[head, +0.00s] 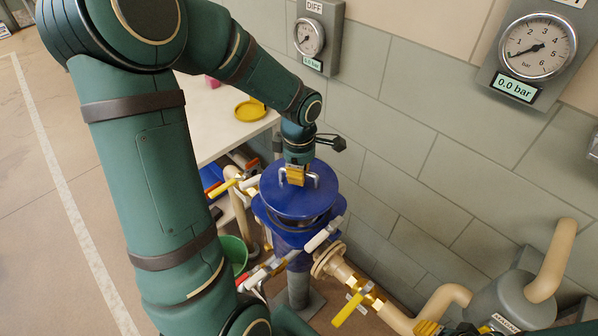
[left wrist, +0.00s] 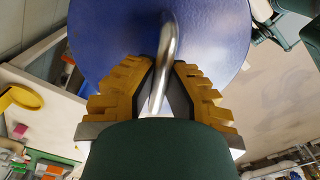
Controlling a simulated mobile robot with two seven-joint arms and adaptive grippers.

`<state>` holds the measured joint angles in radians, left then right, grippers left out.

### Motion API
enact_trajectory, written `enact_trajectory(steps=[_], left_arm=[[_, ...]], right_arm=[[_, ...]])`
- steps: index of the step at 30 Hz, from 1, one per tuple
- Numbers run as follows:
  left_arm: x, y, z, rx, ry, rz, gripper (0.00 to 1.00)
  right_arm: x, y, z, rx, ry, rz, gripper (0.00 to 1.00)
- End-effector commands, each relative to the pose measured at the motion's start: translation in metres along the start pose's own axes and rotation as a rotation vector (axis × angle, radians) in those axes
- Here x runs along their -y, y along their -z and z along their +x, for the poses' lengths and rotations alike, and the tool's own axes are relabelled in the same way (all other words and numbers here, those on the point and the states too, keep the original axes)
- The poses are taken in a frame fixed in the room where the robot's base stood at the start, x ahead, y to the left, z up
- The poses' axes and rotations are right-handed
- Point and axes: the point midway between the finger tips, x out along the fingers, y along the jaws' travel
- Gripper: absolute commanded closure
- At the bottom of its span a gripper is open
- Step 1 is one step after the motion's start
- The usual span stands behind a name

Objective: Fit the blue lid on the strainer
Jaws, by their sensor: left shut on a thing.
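The blue lid (head: 291,198) is a round disc with a silver arched handle (left wrist: 168,55) on top. My left gripper (head: 296,174) points down and is shut on that handle; in the left wrist view its yellow fingers stand on either side of the bar. The blue strainer (head: 327,236) stands directly below the lid. A dark gap shows between the lid and the strainer's top, so the lid seems to be above it; the far side is hidden. My right gripper (head: 456,329) shows at the bottom edge, partly cut off, its yellow fingers apart and empty.
Beige pipes with yellow-handled valves (head: 353,303) join the strainer on both sides. A white table (head: 215,128) with a yellow dish (head: 249,110) is behind left. A green bucket (head: 233,256) stands left of the strainer. The tiled wall with gauges (head: 537,47) is close behind.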

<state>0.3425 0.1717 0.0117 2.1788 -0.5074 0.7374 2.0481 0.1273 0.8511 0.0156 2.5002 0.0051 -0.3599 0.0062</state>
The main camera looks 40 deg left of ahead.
Motion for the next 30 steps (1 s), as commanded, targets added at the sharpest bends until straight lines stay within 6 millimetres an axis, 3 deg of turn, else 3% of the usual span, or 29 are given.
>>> enact_trajectory(steps=[11,30], left_arm=[[-0.001,0.000,0.001,0.001,-0.003,0.000,1.00],[-0.001,0.000,0.024,0.001,-0.003,0.000,1.00]], right_arm=[[-0.001,0.000,0.002,0.000,0.000,0.000,0.53],[-0.009,-0.003,0.025,0.000,0.000,0.000,0.53]])
